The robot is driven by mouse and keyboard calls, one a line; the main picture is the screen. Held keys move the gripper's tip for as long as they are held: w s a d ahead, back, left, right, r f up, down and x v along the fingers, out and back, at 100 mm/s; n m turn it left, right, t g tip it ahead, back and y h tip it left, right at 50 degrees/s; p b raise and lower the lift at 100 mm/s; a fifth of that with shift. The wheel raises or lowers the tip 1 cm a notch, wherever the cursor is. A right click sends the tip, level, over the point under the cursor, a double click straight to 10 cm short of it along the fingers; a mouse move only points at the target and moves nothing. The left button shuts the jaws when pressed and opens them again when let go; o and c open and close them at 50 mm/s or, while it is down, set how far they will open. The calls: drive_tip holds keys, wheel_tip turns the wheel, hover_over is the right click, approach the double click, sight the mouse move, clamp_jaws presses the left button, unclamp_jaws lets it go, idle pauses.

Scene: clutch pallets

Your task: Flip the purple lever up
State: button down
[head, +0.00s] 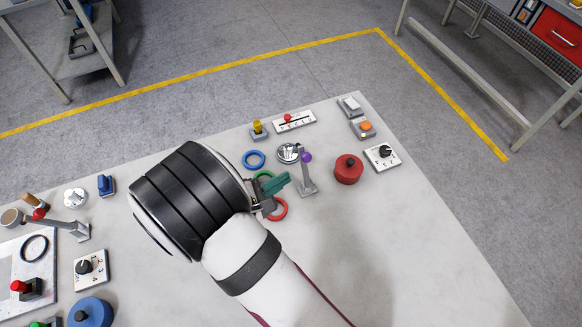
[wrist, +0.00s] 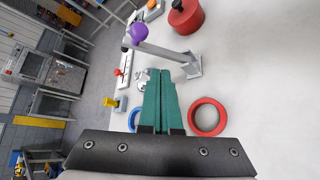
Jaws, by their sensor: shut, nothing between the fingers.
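The purple lever is a grey arm on a grey base with a purple ball knob (head: 306,157) at its end. It stands on the table just right of my gripper in the head view. In the wrist view the knob (wrist: 139,32) is at the upper left and the base (wrist: 192,66) lies to its right. My gripper (head: 286,180) has green fingers that are closed together with nothing between them. In the wrist view the fingertips (wrist: 160,72) point toward the lever arm, just short of it in the picture. I cannot tell whether they touch it.
A red round container (head: 348,170) stands right of the lever. A red ring (head: 278,210) and a blue ring (head: 254,160) lie near my gripper. A white dial box (head: 383,157) and a slider panel (head: 294,121) stand further off. The table's front right is clear.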

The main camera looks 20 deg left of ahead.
drive_tip(key=v, duration=0.3)
drive_tip(key=shift+s+f, duration=0.15)
drive_tip(key=shift+s, duration=0.4)
drive_tip(key=s+d+r+m+g+h, duration=0.1)
drive_tip(key=d+r+m+g+h, duration=0.15)
drive_tip(key=d+m, duration=0.4)
drive_tip(key=d+r+m+g+h, duration=0.1)
drive_tip(key=d+r+m+g, duration=0.25)
drive_tip(key=d, duration=0.55)
drive_tip(key=s+d+r+m+g+h, duration=0.1)
drive_tip(key=d+r+m+g, duration=0.25)
drive_tip(key=d, duration=0.35)
drive_tip(key=s+d+r+m+g+y, duration=0.1)
drive_tip(key=s+r+m+g+y, duration=0.2)
drive_tip(key=s+m+y, duration=0.6)
drive_tip(key=s+m, duration=0.3)
drive_tip(key=m, duration=0.2)
drive_tip(key=shift+d+r+m+y, duration=0.2)
drive_tip(key=shift+r+m+y, duration=0.15)
